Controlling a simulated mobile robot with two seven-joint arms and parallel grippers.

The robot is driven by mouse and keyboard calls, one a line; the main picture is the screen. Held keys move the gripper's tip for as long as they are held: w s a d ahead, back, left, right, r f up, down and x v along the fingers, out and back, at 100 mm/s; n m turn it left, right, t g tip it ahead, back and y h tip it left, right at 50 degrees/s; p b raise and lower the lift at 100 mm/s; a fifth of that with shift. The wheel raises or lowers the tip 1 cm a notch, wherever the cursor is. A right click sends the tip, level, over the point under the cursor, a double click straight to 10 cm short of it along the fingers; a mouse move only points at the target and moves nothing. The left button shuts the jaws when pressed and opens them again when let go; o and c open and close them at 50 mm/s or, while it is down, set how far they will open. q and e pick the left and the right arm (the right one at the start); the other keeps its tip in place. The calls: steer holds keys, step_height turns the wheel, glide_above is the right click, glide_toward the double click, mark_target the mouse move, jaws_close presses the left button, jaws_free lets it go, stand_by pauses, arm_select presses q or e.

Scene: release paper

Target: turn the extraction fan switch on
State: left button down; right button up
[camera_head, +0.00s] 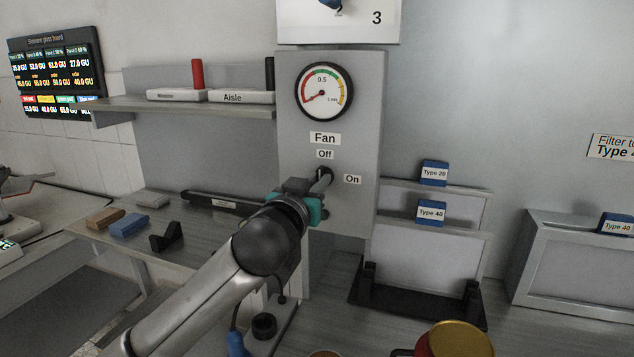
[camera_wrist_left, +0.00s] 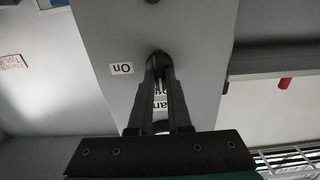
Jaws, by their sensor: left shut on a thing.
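The fan panel (camera_head: 345,225) is a grey upright box with a "Fan" label, an "Off" label (camera_head: 325,154) and an "On" label (camera_head: 352,179). The dark switch handle (camera_head: 325,174) is just below "Off" and left of "On"; my gripper partly hides it, so its exact angle is unclear. My left gripper (camera_head: 318,184) is shut on the handle. In the left wrist view its fingers (camera_wrist_left: 159,62) close together on the dark handle, with the "On" label (camera_wrist_left: 121,68) to their left. My right gripper is not in view.
A round gauge (camera_head: 323,92) above the labels has its needle at lower left. A shelf (camera_head: 185,106) is left of the panel. Filter frames in a black rack (camera_head: 415,298) stand to the right. A red and gold container (camera_head: 458,340) is in front.

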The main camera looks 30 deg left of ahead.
arm_select(q)
steer(key=shift+d+f+m+p, duration=0.1)
steer(key=shift+d+m+p, duration=0.05)
steer(key=shift+m+p, duration=3.75)
steer(key=shift+d+f+m+p, duration=0.1)
steer(key=shift+m+p, duration=2.55)
steer(key=shift+m, duration=2.35)
steer(key=c, duration=0.9)
jaws_free()
steer(key=shift+o, duration=0.2)
